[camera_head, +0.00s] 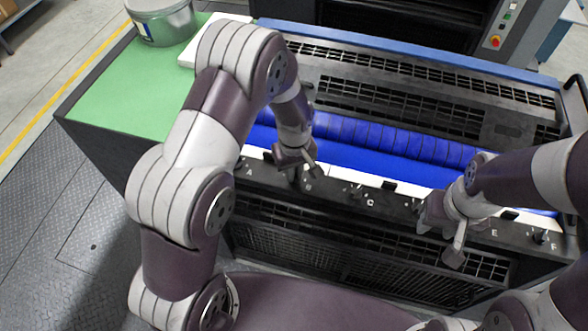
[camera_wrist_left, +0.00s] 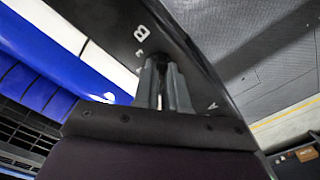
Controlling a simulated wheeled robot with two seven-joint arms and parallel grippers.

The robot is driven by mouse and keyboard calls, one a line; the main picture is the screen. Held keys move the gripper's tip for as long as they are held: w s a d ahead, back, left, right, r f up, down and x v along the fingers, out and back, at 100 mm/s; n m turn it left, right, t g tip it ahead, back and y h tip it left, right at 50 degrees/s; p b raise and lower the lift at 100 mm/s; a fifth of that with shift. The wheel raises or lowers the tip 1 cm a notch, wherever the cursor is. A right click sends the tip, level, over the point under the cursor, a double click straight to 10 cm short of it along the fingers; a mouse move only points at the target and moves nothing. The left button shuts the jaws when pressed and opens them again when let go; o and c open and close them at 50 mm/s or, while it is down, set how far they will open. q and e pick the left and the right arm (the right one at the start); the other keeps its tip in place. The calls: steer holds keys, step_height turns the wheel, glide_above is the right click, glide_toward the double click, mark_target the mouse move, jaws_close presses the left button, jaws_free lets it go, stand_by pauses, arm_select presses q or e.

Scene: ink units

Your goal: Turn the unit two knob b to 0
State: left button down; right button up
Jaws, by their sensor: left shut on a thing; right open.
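The ink unit's black front rail (camera_head: 335,191) carries a row of lettered knobs. My left gripper (camera_head: 298,168) is at the letter B, with its fingers shut around the dark knob there. My right gripper (camera_head: 438,240) is open and empty, in front of the rail between the letters C and E.
Blue ink rollers (camera_head: 370,140) and a white strip run behind the rail. A green-topped bench (camera_head: 115,95) with a metal bucket (camera_head: 160,22) stands at the left. Black grating (camera_head: 330,240) lies below the rail. Plated floor is free at the far left.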

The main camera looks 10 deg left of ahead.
arm_select(q)
steer(key=n, duration=0.4)
steer(key=shift+w+r+n, duration=0.1)
steer(key=shift+n, duration=1.6)
steer(key=c, duration=1.3)
jaws_free()
steer(key=shift+o, duration=0.6)
steer(key=shift+d, duration=0.15)
step_height(320, 180, up, 13)
steer(key=b, duration=0.3)
